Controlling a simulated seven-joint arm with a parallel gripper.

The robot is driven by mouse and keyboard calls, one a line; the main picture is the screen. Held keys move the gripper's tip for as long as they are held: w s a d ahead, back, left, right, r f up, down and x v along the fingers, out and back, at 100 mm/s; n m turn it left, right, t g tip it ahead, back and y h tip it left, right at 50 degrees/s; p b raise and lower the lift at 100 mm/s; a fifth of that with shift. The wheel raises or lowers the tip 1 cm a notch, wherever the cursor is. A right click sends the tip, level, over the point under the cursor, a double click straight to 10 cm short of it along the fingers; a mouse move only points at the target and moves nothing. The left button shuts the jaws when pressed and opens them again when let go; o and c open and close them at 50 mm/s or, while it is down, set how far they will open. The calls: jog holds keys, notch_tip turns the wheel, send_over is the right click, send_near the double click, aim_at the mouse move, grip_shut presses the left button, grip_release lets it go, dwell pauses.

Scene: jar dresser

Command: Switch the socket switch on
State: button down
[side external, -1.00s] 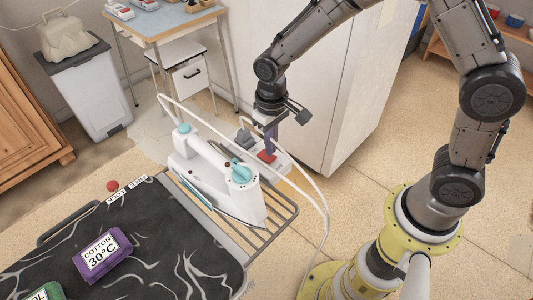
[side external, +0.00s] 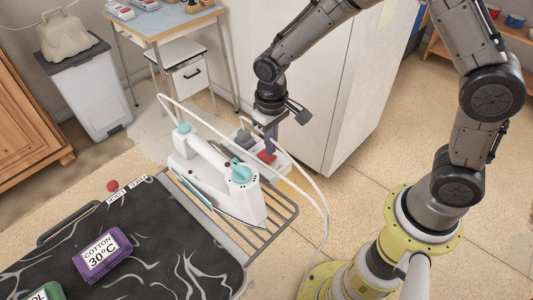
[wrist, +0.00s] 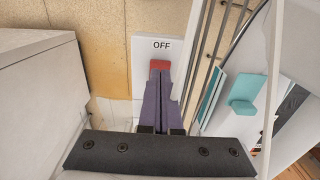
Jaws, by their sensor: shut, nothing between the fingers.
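The socket (side external: 284,165) is a pale block at the far end of the ironing board's rack, behind the iron. Its red switch (side external: 267,156) shows just below my gripper's fingertips (side external: 270,143). In the wrist view, the socket (wrist: 142,50) carries the label "OFF" beyond the red switch (wrist: 159,64). My gripper (wrist: 160,76) is shut and empty, with its purple fingers pointing down at the switch. The fingertips overlap the switch's near edge in that view; whether they touch it I cannot tell.
A white and teal iron (side external: 215,180) stands on the wire rack (side external: 277,212) close to my gripper. Its white cord (side external: 310,188) loops past the socket. A white cabinet (side external: 345,90) stands right behind. A purple cloth labelled "COTTON 30°C" (side external: 103,255) lies on the board.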

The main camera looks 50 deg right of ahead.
jog(key=shift+f, duration=1)
dwell(0.8)
jog(key=shift+r, duration=3.5)
notch_tip(320, 180, up, 7)
jog(key=t, duration=0.2)
send_over(271, 157)
jog(key=d, duration=0.2)
jog(key=s+d+r+m+t, duration=0.1)
jog(key=s+d+r+t, duration=0.1)
jog(key=s+d+r, duration=0.35)
jog(key=s+d+r+n+t, duration=0.1)
jog(key=s, duration=1.4)
jog(key=shift+d+r+t, duration=0.3)
jog(key=shift+d, duration=0.1)
